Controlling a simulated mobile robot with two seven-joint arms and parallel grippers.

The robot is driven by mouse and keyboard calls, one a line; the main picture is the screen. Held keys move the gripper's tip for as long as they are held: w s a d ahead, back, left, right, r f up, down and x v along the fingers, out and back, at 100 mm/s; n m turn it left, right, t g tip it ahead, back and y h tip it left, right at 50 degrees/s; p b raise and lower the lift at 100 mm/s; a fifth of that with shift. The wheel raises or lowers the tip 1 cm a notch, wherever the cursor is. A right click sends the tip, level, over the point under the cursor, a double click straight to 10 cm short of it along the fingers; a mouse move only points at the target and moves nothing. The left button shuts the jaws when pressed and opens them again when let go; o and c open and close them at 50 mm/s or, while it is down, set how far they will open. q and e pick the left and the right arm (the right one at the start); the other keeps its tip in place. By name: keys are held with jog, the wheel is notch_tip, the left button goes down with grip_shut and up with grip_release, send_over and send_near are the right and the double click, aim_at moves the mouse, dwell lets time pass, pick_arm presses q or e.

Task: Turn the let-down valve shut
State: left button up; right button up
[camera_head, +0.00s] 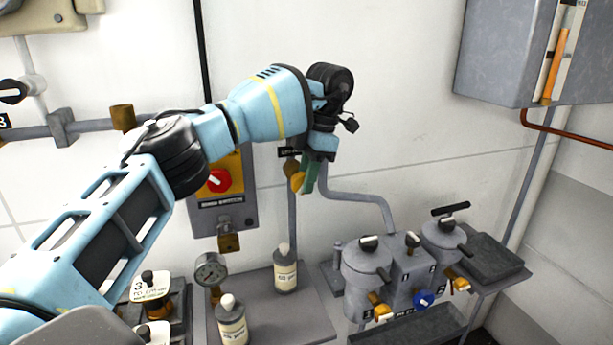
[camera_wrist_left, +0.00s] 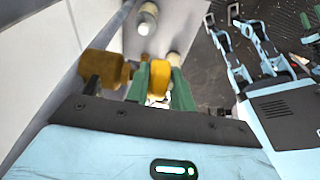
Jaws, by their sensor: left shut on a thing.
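The let-down valve's yellow handle (camera_wrist_left: 158,80) sits between the two green fingers of my left gripper (camera_wrist_left: 160,88) in the left wrist view. The brass valve body (camera_wrist_left: 106,68) is just left of the fingers, against the wall. In the head view the yellow handle (camera_head: 297,181) shows beside my left gripper (camera_head: 308,180), which points down in front of the wall pipe. The gripper is shut on the handle. A small black label (camera_head: 290,151) is just above, partly covered and too small to read surely. The handle's exact angle is hard to tell. My right gripper is not in view.
A grey panel with a red knob (camera_head: 219,181) is left of the valve. Below stand a gauge (camera_head: 210,269), two bottles (camera_head: 285,268) and grey pots with a blue knob (camera_head: 423,299). A grey cabinet (camera_head: 505,50) hangs upper right. The wall between is clear.

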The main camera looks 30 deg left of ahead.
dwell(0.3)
pick_arm(q)
jog(key=o, duration=1)
jog(key=shift+v, duration=3.9)
